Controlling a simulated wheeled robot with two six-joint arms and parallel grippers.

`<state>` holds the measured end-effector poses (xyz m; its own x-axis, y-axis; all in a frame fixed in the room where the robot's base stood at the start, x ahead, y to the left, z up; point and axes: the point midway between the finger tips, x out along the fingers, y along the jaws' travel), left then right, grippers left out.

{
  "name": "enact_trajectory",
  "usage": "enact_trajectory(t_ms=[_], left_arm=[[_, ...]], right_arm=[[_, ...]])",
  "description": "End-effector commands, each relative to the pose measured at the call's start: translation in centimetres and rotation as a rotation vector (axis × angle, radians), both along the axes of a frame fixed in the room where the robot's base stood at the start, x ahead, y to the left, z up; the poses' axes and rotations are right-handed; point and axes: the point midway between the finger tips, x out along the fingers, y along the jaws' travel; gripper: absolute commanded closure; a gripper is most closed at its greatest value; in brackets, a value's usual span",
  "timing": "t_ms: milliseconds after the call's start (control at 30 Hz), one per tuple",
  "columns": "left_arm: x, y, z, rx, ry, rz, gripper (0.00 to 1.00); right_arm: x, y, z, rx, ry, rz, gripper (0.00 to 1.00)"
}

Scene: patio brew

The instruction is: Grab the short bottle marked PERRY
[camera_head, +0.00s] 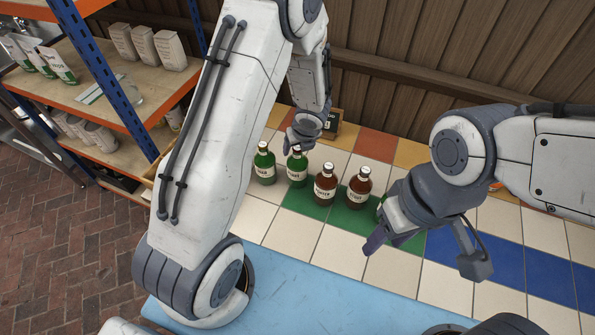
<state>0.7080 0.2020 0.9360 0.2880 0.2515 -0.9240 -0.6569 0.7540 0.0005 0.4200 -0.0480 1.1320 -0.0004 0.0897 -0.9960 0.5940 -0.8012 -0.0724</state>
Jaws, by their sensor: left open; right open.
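Several short bottles stand upright in a row on the tiled counter. A green bottle (264,165) is at the left and a second green bottle (297,170) is right of it. Two brown bottles follow, one (325,187) near the middle and one (359,190) further right. Their pale labels are too small to read surely, so I cannot tell which says PERRY. My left gripper (302,138) is open, just above and behind the second green bottle; whether it touches is unclear. My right gripper (426,252) is open and empty, right of the brown bottles. It partly hides another green item.
A shelf rack (140,110) with bags and cups is at the left. A blue surface (310,300) lies in front. White tiles before the bottles are clear.

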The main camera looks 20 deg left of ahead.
Motion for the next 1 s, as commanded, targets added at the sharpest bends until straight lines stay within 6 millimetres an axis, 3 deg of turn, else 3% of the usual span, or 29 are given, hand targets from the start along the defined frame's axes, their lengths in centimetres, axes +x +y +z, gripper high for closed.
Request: enact_trajectory(t_ms=[100,333,500,533,1000], left_arm=[[0.22,0.26,-0.92,-0.001,0.001,0.001,0.26],[0.25,0.27,-0.9,-0.001,-0.001,0.002,0.26],[0.25,0.27,-0.89,-0.001,-0.001,0.002,0.92],[0.25,0.27,-0.89,0.0,0.0,0.001,1.0],[0.24,0.26,-0.87,0.0,0.0,0.001,1.0]], right_arm=[[0.0,0.0,-0.35,0.0,0.0,0.0,0.5],[0.0,0.0,-0.3,0.0,0.0,0.0,0.5],[0.0,0.0,-0.3,0.0,0.0,0.0,0.5],[0.0,0.0,-0.3,0.0,0.0,0.0,0.5],[0.0,0.0,-0.3,0.0,0.0,0.0,0.5]])
